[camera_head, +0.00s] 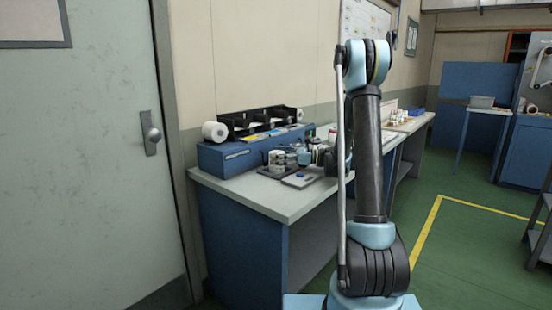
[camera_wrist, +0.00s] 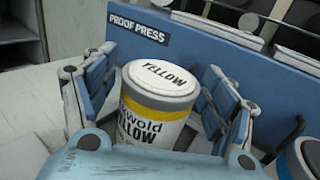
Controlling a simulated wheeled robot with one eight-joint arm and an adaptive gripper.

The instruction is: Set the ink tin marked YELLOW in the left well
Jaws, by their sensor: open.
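The ink tin marked YELLOW (camera_wrist: 150,112) is white with a yellow band and a white lid bearing its name. It shows large in the middle of the wrist view. My gripper (camera_wrist: 158,88) is open, with one blue finger on each side of the tin. I cannot tell whether either finger touches it. The base of the tin is hidden by my gripper body, so what it stands on is not visible. I cannot make out the left well in either view. In the head view, small tins (camera_head: 277,156) crowd together on the bench, their labels too small to read.
A blue box marked PROOF PRESS (camera_wrist: 137,28) stands close behind the tin. Another tin (camera_wrist: 310,152) is partly cut off at the right edge. In the head view, the bench (camera_head: 262,197) has clear space at its front left, and my arm hides its right part.

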